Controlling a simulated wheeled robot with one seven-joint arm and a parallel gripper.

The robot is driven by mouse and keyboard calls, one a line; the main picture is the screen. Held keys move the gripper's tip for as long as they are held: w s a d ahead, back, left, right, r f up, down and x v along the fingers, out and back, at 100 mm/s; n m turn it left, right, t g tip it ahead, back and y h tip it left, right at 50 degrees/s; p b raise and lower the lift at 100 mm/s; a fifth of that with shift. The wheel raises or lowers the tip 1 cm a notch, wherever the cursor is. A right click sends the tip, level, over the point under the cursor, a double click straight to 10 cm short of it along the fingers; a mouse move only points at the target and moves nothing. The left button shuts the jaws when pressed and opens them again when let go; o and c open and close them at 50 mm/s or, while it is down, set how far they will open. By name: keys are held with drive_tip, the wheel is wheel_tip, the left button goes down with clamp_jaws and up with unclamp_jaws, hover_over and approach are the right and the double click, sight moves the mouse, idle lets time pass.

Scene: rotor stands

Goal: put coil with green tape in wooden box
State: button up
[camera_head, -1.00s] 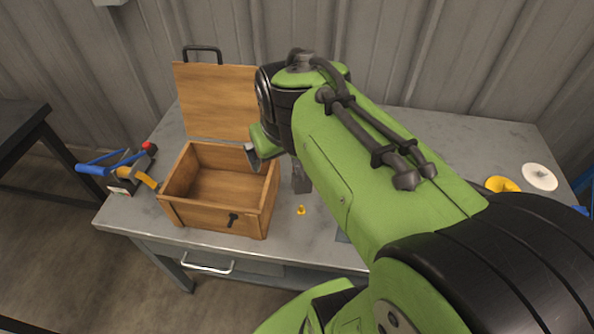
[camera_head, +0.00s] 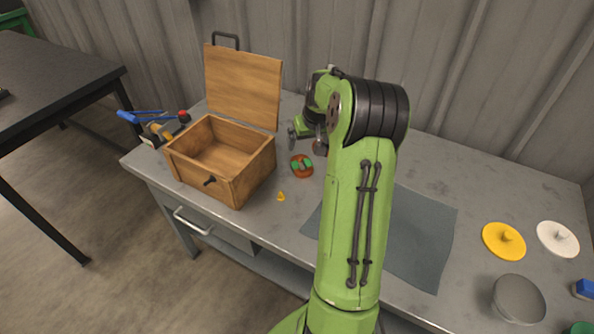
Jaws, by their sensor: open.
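The wooden box (camera_head: 250,184) stands on the left part of the metal workbench with its lid (camera_head: 243,85) raised at the back. Its inside looks empty. The coil with green tape (camera_head: 302,166), a small reddish-brown ring with green patches, lies on the bench just right of the box. My gripper (camera_head: 297,138) is beside and a little above the coil, close to the box's right back corner. It is open and appears apart from the coil. My green arm hides part of the gripper.
A small yellow piece (camera_head: 281,196) lies in front of the coil. A grey mat (camera_head: 422,235) lies under my arm. Yellow (camera_head: 503,241) and white (camera_head: 558,239) discs and a grey bowl (camera_head: 518,300) stand at the right. A blue-framed tool (camera_head: 152,117) is left of the box.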

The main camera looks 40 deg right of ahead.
sight(301, 166)
drive_tip(key=b+x, duration=0.4)
drive_tip(key=x, duration=1.1)
drive_tip(key=shift+f, duration=0.3)
drive_tip(key=shift+r, duration=0.15)
drive_tip(key=c, duration=1.5)
wheel_tip(301, 166, up, 10)
drive_tip(key=p, duration=0.3)
drive_tip(key=shift+c, duration=0.2)
